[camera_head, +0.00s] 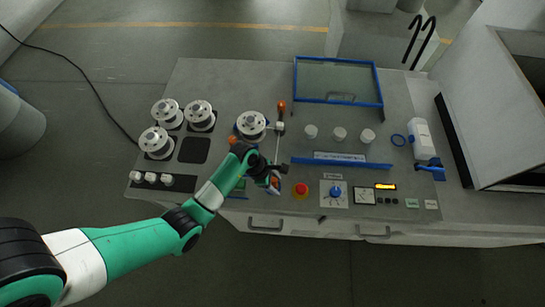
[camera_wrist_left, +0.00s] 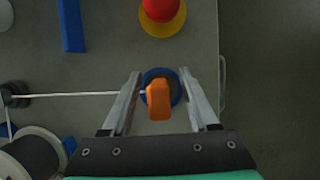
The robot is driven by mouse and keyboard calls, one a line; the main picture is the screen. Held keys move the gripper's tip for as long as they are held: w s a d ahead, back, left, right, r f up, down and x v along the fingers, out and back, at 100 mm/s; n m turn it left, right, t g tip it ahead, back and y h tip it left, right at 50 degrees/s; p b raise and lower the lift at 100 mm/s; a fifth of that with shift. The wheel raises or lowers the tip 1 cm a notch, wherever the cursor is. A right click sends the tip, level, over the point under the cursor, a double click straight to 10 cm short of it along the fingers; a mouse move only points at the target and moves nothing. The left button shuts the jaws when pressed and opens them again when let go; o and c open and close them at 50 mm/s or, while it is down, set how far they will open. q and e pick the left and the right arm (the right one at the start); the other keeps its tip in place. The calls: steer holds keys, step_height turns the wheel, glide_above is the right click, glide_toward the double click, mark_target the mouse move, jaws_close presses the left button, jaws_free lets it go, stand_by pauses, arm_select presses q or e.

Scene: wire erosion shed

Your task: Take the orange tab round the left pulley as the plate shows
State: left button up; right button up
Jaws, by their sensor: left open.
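The orange tab (camera_wrist_left: 159,99) stands over a round blue base (camera_wrist_left: 176,84) between the two fingers of my left gripper (camera_wrist_left: 162,100). The fingers are open, with a gap on each side of the tab. A thin white wire (camera_wrist_left: 80,95) runs from the tab to a small dark roller (camera_wrist_left: 14,95) at the left of the wrist view. In the head view my left gripper (camera_head: 274,184) is near the bench's front edge, and the wire (camera_head: 277,148) runs away from it. A white spool (camera_head: 251,124) sits beside the wire's far end. I cannot tell which part is the left pulley.
Just right of my gripper are a red button (camera_head: 301,189) and a blue knob (camera_head: 336,192). A blue bar (camera_head: 340,162) lies behind them. Several spools (camera_head: 157,141) stand at the left, and a blue-framed window (camera_head: 338,82) at the back.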

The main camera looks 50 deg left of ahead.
arm_select(q)
jaws_close()
stand_by(0.5)
